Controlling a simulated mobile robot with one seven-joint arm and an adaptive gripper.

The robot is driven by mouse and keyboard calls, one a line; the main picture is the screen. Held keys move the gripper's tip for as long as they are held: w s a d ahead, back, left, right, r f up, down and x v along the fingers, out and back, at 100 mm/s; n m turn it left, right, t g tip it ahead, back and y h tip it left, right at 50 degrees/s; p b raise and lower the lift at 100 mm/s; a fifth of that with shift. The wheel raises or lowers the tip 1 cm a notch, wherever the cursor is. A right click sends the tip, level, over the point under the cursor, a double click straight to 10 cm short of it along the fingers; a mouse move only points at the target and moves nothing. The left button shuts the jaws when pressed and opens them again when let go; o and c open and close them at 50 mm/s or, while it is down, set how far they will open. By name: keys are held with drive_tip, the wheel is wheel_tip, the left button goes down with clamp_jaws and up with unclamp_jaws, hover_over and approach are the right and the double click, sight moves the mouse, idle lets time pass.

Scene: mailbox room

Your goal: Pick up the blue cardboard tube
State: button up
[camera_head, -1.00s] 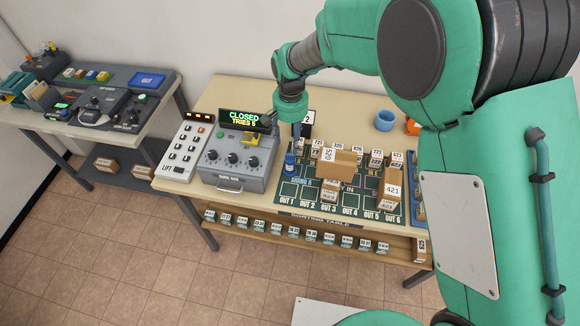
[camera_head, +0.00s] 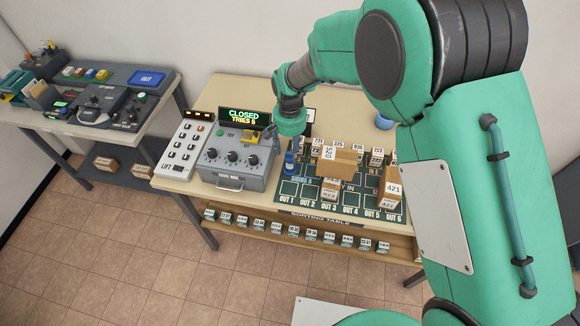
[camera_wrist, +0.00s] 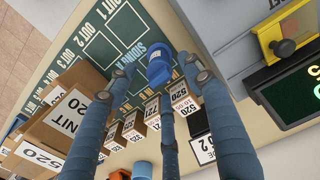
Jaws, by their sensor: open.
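The blue cardboard tube (camera_head: 289,163) stands on the sorting table's green grid, at its left end near the SIDING marking. In the wrist view the tube (camera_wrist: 159,67) shows near the middle, among my fingers. My gripper (camera_head: 293,147) is directly above and slightly behind it in the head view, pointing down. In the wrist view my gripper (camera_wrist: 160,82) is open, with blue fingers spread on both sides of the tube and one below it in the picture. Nothing is held. Whether any finger touches the tube cannot be told.
A grey control box (camera_head: 235,158) with knobs and a CLOSED display (camera_head: 244,116) stands close to the left. Numbered cartons, including a larger one (camera_head: 341,158), crowd the right side. A blue cup (camera_head: 384,121) is at the back right. The shelf below holds several small boxes.

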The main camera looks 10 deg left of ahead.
sight(290, 163)
drive_tip(key=shift+f, duration=1.1)
drive_tip(key=shift+f, duration=0.1)
drive_tip(key=shift+f+b, duration=0.7)
drive_tip(key=shift+f, duration=1.8)
clamp_jaws()
